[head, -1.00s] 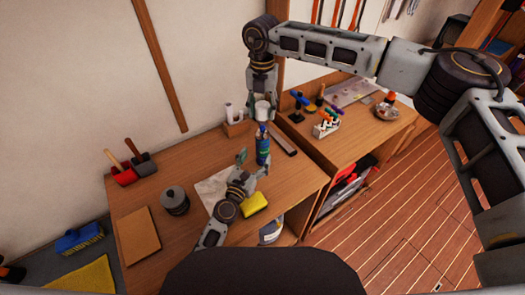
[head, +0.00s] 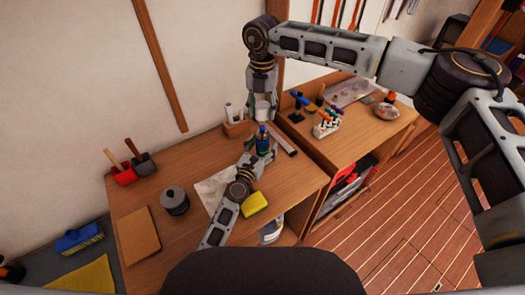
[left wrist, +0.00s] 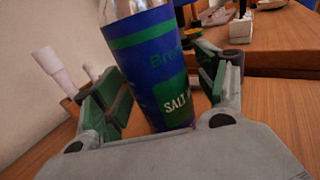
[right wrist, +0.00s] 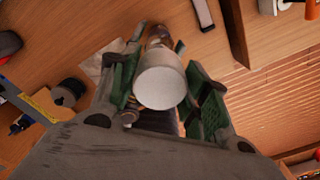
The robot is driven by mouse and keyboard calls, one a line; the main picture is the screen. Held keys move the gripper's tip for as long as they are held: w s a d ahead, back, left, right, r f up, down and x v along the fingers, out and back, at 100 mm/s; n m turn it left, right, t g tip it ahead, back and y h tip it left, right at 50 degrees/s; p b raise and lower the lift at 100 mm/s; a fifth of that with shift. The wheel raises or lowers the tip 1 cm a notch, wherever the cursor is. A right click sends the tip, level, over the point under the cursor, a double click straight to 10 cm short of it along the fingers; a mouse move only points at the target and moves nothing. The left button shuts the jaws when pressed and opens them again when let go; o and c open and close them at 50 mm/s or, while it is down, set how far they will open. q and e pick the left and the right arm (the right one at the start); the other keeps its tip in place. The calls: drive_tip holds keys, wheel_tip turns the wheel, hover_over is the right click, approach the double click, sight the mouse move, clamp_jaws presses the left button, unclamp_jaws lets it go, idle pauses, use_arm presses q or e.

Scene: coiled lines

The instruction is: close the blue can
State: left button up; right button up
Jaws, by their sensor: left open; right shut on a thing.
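The blue can (head: 262,141), with a green band, stands upright on the workbench. In the left wrist view the can (left wrist: 152,70) fills the space between my left fingers. My left gripper (left wrist: 160,90) is open around it, with a visible gap at the right finger; it also shows in the head view (head: 260,153). My right gripper (right wrist: 162,72) is shut on a white cap (right wrist: 160,82), pointing down. In the head view the cap (head: 262,112) is above the can. The can's top is mostly hidden behind the cap in the right wrist view.
A yellow sponge (head: 254,204) and a pale cloth (head: 208,190) lie near my left arm. A wooden holder with white tubes (head: 236,128) stands behind. A dark flat bar (head: 284,140) lies to the right.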

sight(262, 127)
use_arm(q)
drive_tip(key=c, duration=1.6)
drive_tip(key=shift+o, duration=0.2)
use_arm(e)
drive_tip(key=shift+f, duration=2.5)
drive_tip(key=shift+f, duration=0.9)
drive_tip(key=shift+f, duration=0.55)
drive_tip(key=o, duration=0.8)
